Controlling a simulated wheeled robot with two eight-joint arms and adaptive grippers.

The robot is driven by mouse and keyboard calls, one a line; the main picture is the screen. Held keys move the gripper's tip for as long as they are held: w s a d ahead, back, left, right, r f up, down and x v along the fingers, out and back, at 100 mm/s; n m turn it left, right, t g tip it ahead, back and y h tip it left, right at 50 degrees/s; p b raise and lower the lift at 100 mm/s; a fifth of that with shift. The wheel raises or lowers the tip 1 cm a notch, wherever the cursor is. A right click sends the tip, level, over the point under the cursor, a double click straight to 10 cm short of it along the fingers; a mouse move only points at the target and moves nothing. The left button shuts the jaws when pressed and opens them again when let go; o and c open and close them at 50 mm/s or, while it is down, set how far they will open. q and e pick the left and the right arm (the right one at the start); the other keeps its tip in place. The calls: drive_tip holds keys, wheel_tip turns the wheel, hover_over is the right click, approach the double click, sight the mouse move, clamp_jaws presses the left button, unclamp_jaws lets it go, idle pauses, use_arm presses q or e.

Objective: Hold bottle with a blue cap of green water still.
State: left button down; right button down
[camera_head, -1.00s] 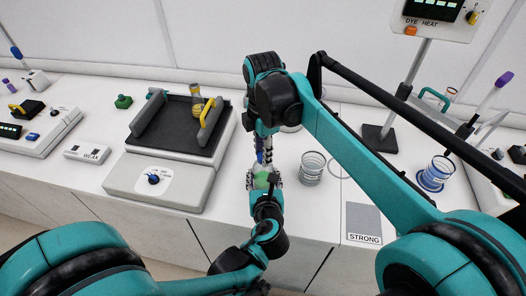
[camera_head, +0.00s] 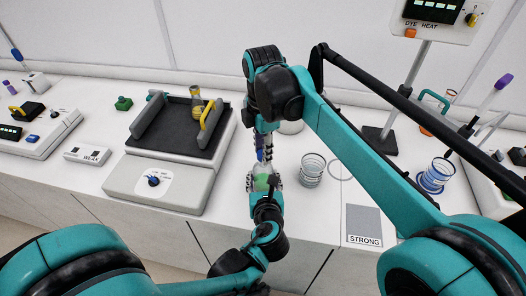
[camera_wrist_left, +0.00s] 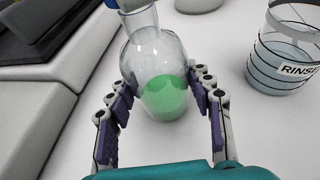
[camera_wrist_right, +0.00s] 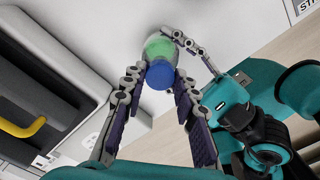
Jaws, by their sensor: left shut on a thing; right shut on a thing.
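The bottle of green water (camera_wrist_left: 160,70) is clear glass with a round body, and the green liquid fills its lower part. In the left wrist view it stands upright on the white bench between the fingers of my left gripper (camera_wrist_left: 162,88), which is shut on its body. The blue cap (camera_wrist_right: 160,77) is at the top of the bottle, between the fingertips of my right gripper (camera_wrist_right: 161,74), which is shut on it from above. In the head view the bottle (camera_head: 262,182) is partly hidden by both grippers.
A glass beaker (camera_head: 312,170) with dark rings stands close to the right of the bottle, labelled RINSE in the left wrist view. A grey shaker with a dark tray (camera_head: 178,133) is to the left. A grey STRONG mat (camera_head: 364,222) lies to the right, near the front edge.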

drive_tip(key=shift+r, duration=0.2)
drive_tip(key=shift+r, duration=2.05)
use_arm(q)
drive_tip(key=c, duration=0.6)
unclamp_jaws()
drive_tip(key=shift+o, duration=0.2)
drive_tip(key=shift+s, duration=0.1)
